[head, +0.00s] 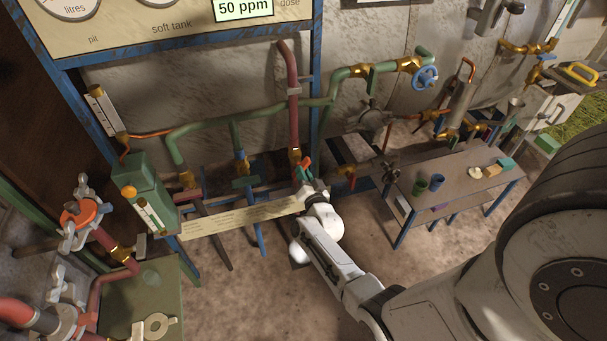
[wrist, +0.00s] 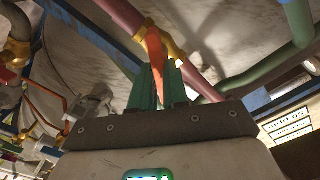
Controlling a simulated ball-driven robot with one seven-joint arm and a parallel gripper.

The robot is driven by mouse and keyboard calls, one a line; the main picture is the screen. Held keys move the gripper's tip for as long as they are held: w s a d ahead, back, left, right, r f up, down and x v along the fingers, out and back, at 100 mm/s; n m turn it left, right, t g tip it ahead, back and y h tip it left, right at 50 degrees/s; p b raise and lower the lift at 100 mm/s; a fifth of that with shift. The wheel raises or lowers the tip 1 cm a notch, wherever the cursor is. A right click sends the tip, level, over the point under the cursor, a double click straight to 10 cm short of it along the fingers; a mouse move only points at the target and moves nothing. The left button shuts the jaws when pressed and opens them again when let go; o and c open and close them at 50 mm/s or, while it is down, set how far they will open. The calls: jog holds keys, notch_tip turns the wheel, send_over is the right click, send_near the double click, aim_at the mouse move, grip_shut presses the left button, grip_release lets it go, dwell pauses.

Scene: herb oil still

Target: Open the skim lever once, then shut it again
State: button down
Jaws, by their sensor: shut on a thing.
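An orange-red lever (wrist: 154,48) rises between the two teal fingers of my gripper (wrist: 159,84) in the wrist view. Its upper end meets a brass valve fitting (wrist: 172,46) on a dark red pipe. My gripper is shut on the lever. In the head view my gripper (head: 305,178) is at the foot of the red pipe (head: 294,110), just below the brass fitting (head: 295,156), with a little of the orange lever (head: 308,162) showing. No label naming this lever is readable.
A table (head: 455,190) with cups stands to the right. Green pipework (head: 260,118) runs behind. The floor in front is clear.

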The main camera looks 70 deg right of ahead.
dwell(0.5)
jog(key=c, duration=1.1)
grip_release()
jog(key=shift+a, duration=0.1)
jog(key=p+v, duration=0.2)
jog(key=v, duration=0.8)
jog(key=shift+s+a, duration=0.2)
jog(key=shift+s, duration=0.1)
